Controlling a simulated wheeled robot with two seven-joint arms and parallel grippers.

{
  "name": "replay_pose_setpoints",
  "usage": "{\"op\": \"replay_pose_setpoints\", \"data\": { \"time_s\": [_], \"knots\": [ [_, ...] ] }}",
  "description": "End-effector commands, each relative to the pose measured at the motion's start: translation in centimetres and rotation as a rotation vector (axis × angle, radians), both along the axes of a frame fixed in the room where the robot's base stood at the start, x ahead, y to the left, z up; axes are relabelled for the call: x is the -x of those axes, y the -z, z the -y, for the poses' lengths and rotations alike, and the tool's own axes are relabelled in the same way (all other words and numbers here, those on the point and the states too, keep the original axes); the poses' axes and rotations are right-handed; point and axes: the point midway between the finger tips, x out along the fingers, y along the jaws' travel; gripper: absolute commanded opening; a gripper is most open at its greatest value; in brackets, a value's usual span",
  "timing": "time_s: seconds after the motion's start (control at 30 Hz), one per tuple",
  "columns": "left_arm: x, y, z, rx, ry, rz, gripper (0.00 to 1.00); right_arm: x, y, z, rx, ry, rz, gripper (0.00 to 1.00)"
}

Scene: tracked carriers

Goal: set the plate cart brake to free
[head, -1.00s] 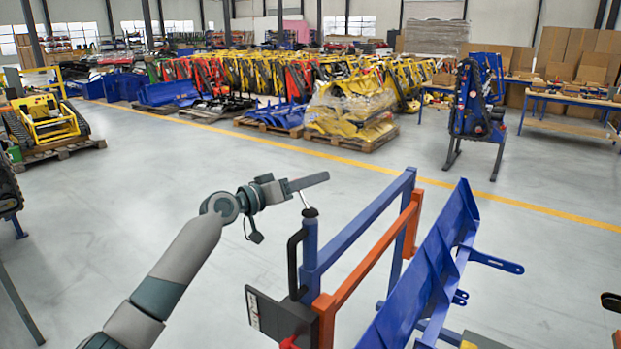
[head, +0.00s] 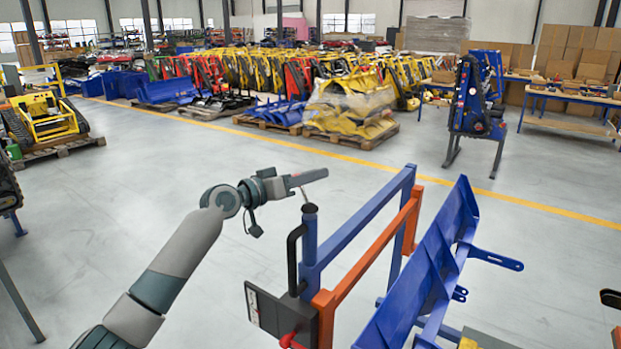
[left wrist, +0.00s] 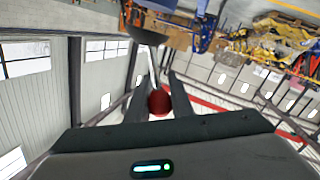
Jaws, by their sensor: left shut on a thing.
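The plate cart shows in the head view as a blue and orange frame (head: 352,229) standing at the lower middle. A thin metal brake lever (head: 304,194) rises from the top of its near blue post. My left gripper (head: 316,177) is above that post, shut around the lever's end. In the left wrist view the lever's red ball knob (left wrist: 159,101) sits between the two dark fingers, with the rod (left wrist: 152,65) running beyond it. The knob is hidden by the fingers in the head view. My right gripper is not in view.
A black handle (head: 292,262) and a dark box (head: 279,316) are on the cart's near end. A blue slanted plate (head: 425,265) stands just right of the frame. Open grey floor lies to the left and behind. Pallets with yellow machines (head: 350,108) are farther back.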

Motion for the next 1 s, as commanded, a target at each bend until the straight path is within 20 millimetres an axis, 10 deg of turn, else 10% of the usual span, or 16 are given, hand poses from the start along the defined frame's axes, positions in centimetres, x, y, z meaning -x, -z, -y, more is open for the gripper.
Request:
{"op": "replay_pose_setpoints", "data": {
  "time_s": [1.0],
  "knots": [
    [3.4, 0.6, 4.6, -0.675, 0.001, 0.491, 0.0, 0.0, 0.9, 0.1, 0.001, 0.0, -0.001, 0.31]
  ]
}}
